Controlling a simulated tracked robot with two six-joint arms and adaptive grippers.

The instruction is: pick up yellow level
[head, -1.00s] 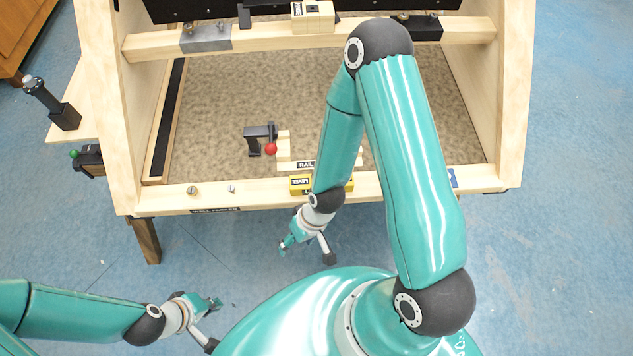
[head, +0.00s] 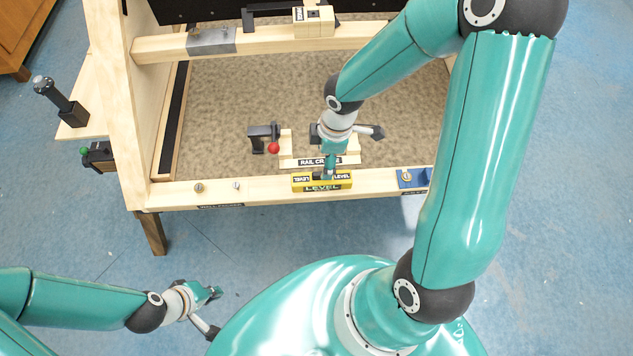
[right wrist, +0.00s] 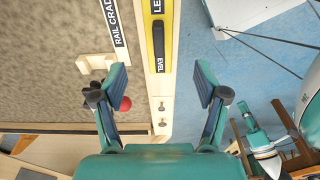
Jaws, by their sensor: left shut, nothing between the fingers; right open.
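My left gripper (head: 212,312) is shut and empty, low at the left, away from the frame.
The wooden rail cradle (head: 300,161) stands just behind the level. A black bracket with a red ball (head: 273,148) is to its left. A blue piece (head: 413,178) sits on the front rail to the right. Small bolts (head: 199,188) stand on the rail's left part.

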